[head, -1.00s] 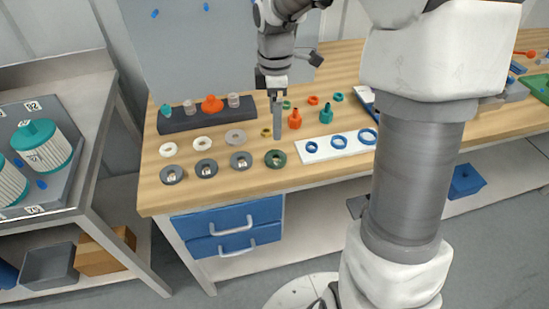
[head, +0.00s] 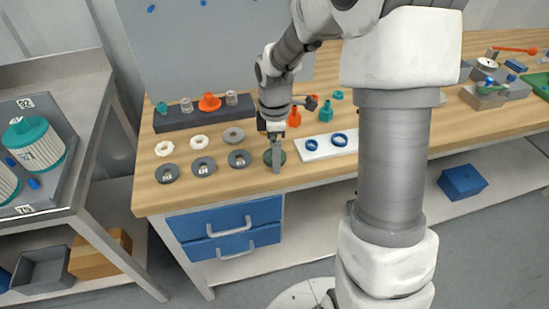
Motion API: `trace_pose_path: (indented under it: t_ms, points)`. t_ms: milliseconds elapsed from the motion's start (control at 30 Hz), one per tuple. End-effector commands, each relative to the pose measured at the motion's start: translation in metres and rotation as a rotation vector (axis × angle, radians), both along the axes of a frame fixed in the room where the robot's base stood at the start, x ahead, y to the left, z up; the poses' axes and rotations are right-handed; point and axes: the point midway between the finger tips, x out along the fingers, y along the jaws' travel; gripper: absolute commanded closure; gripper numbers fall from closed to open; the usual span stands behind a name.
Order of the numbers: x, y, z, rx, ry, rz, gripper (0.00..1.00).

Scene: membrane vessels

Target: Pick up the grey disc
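A plain grey disc (head: 233,137) with a centre hole lies flat on the wooden bench, at the right end of a row beside two white discs. In front of it is a row of dark grey discs (head: 203,166) with small light pieces at their centres.
Two white discs (head: 199,142) lie left of the grey disc. A dark rack (head: 205,115) with coloured parts stands behind. A white plate (head: 325,146) with blue rings lies to the right. Orange and teal bottle-like pieces (head: 326,111) stand behind my gripper. The bench's front edge is close.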

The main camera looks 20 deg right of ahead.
Motion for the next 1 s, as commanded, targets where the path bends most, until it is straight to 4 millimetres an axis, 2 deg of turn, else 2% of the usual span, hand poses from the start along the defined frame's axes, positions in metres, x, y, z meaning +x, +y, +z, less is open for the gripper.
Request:
trace_pose_path:
  t_ms: [133, 500, 600, 867, 1000]
  points:
    - [0.0, 0.0, 0.001, 0.0, 0.0, 0.0, 0.02]
    - [0.0, 0.0, 0.001, 0.0, 0.0, 0.0, 0.68]
    - [0.0, 0.0, 0.001, 0.0, -0.001, 0.0, 0.83]
    - [0.0, 0.0, 0.003, 0.0, -0.001, 0.0, 0.83]
    - [0.001, 0.0, 0.014, 0.0, -0.002, 0.0, 0.83]
